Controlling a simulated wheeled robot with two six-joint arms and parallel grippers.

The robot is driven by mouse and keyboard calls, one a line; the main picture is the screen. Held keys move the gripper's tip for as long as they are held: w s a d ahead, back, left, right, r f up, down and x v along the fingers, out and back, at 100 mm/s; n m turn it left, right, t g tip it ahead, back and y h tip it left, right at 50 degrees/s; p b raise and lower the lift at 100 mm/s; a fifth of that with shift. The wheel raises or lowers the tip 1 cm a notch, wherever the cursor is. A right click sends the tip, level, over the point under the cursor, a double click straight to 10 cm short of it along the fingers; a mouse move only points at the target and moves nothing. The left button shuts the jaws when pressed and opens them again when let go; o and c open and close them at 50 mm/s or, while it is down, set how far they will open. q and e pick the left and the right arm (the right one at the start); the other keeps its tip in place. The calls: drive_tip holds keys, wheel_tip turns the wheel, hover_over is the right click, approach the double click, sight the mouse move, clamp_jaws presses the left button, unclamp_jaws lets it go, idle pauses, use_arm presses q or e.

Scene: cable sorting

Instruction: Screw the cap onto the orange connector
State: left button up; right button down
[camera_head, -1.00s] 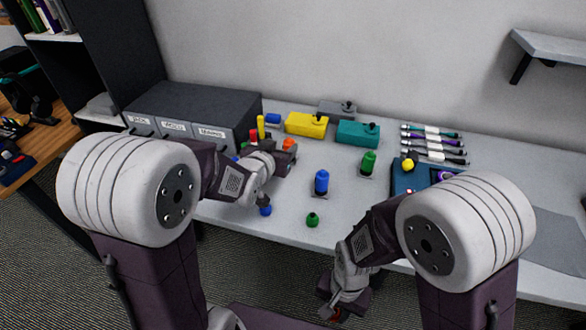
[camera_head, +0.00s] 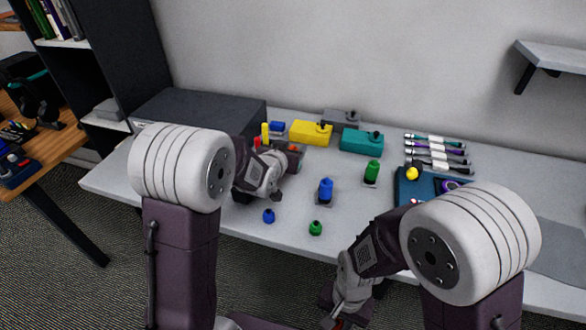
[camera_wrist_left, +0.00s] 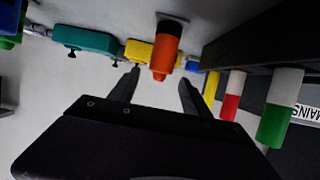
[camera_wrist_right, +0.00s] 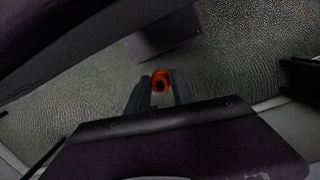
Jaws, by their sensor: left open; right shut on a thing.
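The orange connector (camera_wrist_left: 165,50) stands in front of my left gripper (camera_wrist_left: 157,84) in the left wrist view. That gripper is open, with its fingers on either side of the connector's line; I cannot tell whether the connector is between the tips. In the head view my left wrist hides nearly all of the connector. The orange cap (camera_wrist_right: 161,80) is a small ring with a dark hole. My right gripper (camera_wrist_right: 160,92) is shut on it, over the floor in front of the table's front edge.
A blue cap (camera_head: 268,216) and a green cap (camera_head: 315,228) lie near the table's front. Blue (camera_head: 326,190) and green (camera_head: 372,172) connectors stand behind them. Yellow (camera_head: 311,132) and teal (camera_head: 362,141) boxes stand at the back. Dark drawers (camera_head: 200,115) are at the left.

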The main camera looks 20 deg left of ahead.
use_arm(q)
drive_tip(key=x, duration=0.5)
drive_tip(key=shift+w+d+f, duration=0.1)
drive_tip(key=shift+d+f, duration=0.05)
drive_tip(key=shift+f, duration=0.1)
clamp_jaws()
